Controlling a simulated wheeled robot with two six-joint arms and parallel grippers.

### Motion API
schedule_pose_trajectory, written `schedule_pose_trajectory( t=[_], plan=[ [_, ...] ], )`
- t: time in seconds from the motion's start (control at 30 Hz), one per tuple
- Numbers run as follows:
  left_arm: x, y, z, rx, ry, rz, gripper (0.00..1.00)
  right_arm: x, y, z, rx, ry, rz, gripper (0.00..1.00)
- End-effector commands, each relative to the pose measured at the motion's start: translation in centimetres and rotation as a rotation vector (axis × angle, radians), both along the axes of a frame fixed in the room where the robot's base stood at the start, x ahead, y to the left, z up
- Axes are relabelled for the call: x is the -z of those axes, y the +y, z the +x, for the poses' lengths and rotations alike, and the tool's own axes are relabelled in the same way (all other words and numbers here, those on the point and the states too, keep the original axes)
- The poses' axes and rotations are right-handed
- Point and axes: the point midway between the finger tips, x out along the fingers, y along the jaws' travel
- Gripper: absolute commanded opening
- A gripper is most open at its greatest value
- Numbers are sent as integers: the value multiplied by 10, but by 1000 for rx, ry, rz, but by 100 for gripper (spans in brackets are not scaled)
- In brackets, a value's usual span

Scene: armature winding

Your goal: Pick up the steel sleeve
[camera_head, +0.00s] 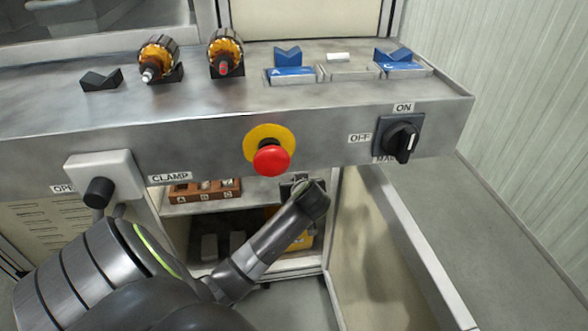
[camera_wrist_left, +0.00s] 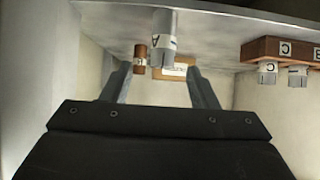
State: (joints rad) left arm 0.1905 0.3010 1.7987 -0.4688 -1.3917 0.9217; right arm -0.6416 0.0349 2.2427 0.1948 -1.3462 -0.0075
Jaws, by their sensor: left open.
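In the left wrist view, which looks upside down, a grey steel sleeve (camera_wrist_left: 163,40) with a white label and a slotted end stands on the shelf (camera_wrist_left: 220,35). My left gripper (camera_wrist_left: 159,70) is open, with the sleeve seen between its two fingertips. I cannot tell how deep the sleeve sits between them. In the head view my left gripper (camera_head: 298,186) is inside the cabinet under the bench, and its wrist hides the sleeve. My right gripper is not in view.
A brown cylinder (camera_wrist_left: 140,60) and a labelled brown block (camera_wrist_left: 175,71) are close by. A brown lettered rack (camera_head: 207,190) holds several small parts. The bench edge (camera_head: 330,110), with a red stop button (camera_head: 271,160), overhangs the cabinet. An open door (camera_head: 375,250) bounds the right.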

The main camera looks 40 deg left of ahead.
Motion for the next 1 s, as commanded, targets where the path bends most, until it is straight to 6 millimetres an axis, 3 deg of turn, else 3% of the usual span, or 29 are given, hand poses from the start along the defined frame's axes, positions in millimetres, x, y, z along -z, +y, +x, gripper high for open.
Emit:
schedule_pose_trajectory(
  t=[0.43,0.77,1.0],
  plan=[
    [28,35,24,0,2,1,54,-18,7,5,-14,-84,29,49],
    [30,39,28,2,0,-1,54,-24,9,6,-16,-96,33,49],
    [30,39,28,1,1,-1,22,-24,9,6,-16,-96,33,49]
  ],
)
